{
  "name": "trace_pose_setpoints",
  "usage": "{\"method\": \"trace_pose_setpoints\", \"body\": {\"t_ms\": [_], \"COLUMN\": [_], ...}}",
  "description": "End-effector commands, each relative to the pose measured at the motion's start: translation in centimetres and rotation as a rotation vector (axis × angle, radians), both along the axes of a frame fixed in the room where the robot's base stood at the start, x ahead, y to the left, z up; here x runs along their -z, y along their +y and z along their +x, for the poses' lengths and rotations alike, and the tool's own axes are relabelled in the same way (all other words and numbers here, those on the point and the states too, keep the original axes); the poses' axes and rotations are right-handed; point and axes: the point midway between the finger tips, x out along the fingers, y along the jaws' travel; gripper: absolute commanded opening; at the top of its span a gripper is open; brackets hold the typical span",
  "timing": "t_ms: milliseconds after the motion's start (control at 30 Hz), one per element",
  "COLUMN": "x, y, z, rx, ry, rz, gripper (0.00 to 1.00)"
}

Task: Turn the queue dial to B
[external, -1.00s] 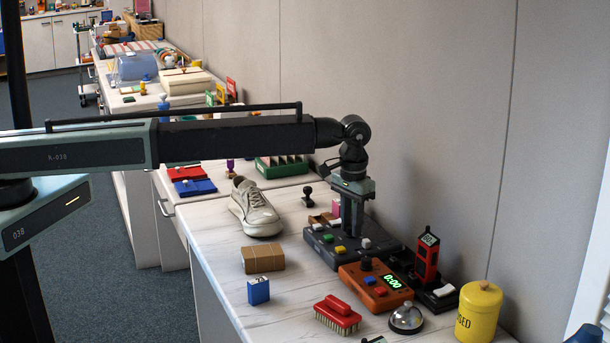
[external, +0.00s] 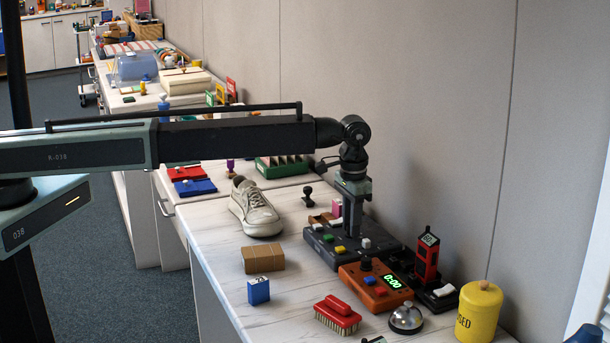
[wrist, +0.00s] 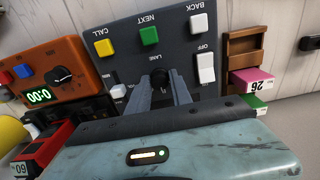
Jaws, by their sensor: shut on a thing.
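The dark control box (external: 318,240) stands on the white bench, with several coloured buttons on top. In the wrist view the box (wrist: 122,66) reads upside down: BACK, NEXT and CALL over white, green and yellow buttons. My gripper (external: 351,234) points straight down onto the box. In the wrist view my gripper (wrist: 160,84) is shut on a dark round knob (wrist: 160,76), the queue dial, between the CALL and OFF controls. The fingers cover most of the dial. I cannot read its letters or its pointer.
An orange timer (external: 362,285) showing 0:00 sits close in front of the box. A red stand (external: 427,258) is to its right. A white shoe (external: 255,208), a brown parcel (external: 263,259) and a red brush (external: 337,314) lie around it. The wall is close behind.

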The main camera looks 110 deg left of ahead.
Motion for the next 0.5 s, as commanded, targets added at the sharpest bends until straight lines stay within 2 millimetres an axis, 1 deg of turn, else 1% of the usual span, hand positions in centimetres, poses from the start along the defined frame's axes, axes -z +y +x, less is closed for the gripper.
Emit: {"method": "trace_pose_setpoints", "body": {"t_ms": [33,100,367,500], "x": [0.03,0.02,0.01,-0.57], "y": [-0.04,-0.04,-0.01,-0.01], "z": [-0.06,-0.05,-0.03,-0.03], "rx": [0.000,0.000,-0.001,-0.001], "ry": [0.001,0.001,0.001,0.001], "rz": [-0.001,-0.001,-0.001,-0.001], "gripper": [0.31,0.47,0.47,0.47]}}
